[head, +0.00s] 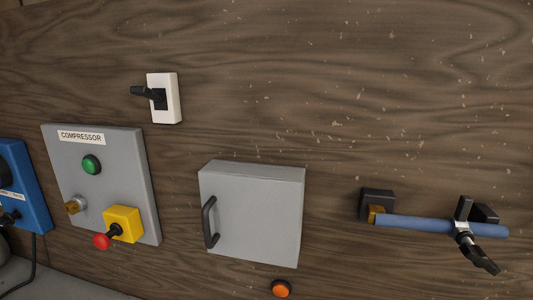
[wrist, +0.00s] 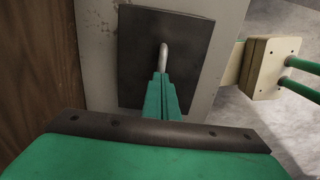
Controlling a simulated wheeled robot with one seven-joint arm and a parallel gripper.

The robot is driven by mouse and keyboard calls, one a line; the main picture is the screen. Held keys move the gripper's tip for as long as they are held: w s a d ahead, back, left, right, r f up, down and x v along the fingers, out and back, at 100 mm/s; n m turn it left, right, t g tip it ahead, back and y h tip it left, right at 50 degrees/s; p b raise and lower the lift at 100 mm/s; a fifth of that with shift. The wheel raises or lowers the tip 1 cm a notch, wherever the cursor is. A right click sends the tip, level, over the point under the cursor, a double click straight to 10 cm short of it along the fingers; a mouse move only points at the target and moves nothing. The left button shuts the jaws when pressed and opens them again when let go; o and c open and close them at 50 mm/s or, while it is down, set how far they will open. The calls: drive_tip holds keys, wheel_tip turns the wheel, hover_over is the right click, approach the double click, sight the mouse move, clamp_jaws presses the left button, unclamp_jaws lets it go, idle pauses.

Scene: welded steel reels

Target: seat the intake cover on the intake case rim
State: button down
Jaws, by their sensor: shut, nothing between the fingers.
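In the wrist view, a dark square plate (wrist: 137,62) with a bent silver handle (wrist: 164,54) looks like the intake cover. It lies over a pale grey, scuffed surface (wrist: 96,62), which may be part of the intake case. No rim can be made out, and I cannot tell whether the plate sits on one. My gripper (wrist: 161,78) has its green fingers shut and empty. Their tips overlap the handle's lower end in the picture; contact cannot be told. The fingers hide part of the plate. The head view shows neither the gripper nor the plate.
In the wrist view, a beige block (wrist: 262,68) with two green rods stands close on the right; brown wood (wrist: 40,75) is at left. The head view shows a wooden wall with a compressor panel (head: 138,190), a grey box (head: 255,215) and a blue-handled lever (head: 415,223).

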idle(0.4)
drive_tip(key=shift+r, duration=3)
drive_tip(key=shift+w, duration=0.1)
